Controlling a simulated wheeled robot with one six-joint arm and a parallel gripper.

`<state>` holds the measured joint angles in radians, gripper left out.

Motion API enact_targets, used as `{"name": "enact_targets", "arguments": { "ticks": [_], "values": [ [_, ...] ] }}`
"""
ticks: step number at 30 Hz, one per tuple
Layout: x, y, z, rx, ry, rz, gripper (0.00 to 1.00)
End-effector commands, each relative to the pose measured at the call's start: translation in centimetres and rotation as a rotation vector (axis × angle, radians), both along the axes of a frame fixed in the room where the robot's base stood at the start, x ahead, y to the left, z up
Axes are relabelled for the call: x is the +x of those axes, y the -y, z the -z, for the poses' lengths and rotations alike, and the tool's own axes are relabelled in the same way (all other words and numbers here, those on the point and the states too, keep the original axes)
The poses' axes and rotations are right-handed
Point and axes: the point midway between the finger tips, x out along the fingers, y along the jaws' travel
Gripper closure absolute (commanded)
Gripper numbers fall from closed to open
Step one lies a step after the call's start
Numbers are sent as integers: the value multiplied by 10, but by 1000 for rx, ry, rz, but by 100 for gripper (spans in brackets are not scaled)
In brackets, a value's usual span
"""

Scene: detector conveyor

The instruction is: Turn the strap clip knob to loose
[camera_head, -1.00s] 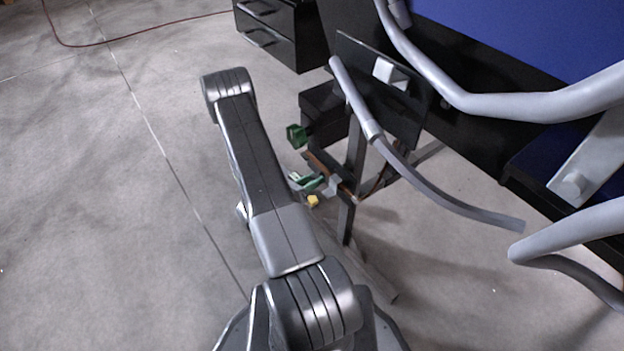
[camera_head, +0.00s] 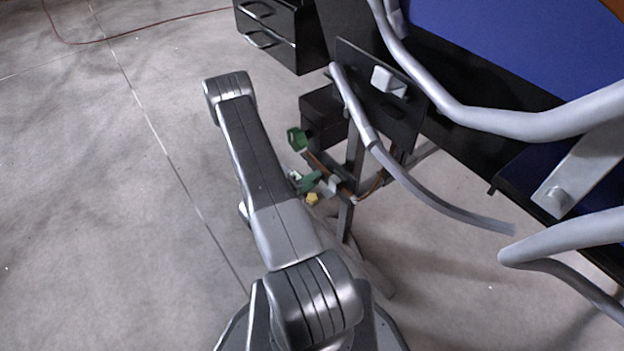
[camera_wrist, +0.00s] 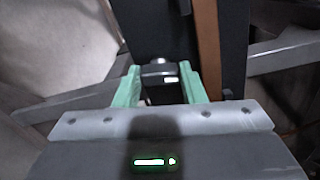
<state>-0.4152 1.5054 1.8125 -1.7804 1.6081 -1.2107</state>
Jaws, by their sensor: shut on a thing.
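My gripper (camera_wrist: 160,72) has two pale green fingers, seen in the wrist view on either side of a small dark knob (camera_wrist: 160,84) with a silvery top and a light mark. The fingers are shut on this knob; its lower part and its pointing direction are hard to read. In the head view my gripper (camera_head: 309,182) is small and partly hidden behind my arm, close to the strap (camera_head: 319,165) and a small grey block (camera_head: 334,186) on the upright post. The strap also shows in the wrist view as a brown band (camera_wrist: 207,45) right of the knob.
A green part (camera_head: 297,139) and a yellow part (camera_head: 312,198) are close to the gripper. A dark plate (camera_head: 405,120) and curved grey rails (camera_head: 500,115) crowd the right. A black drawer cabinet (camera_head: 280,35) stands behind. Open floor (camera_head: 90,200) lies left.

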Motion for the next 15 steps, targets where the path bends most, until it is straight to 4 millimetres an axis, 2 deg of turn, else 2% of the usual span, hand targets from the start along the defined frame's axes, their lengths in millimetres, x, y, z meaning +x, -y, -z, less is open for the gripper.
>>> {"name": "enact_targets", "arguments": {
  "ticks": [15],
  "values": [
    [0, 0, 0, -114, -158, -1, 86]
  ]
}}
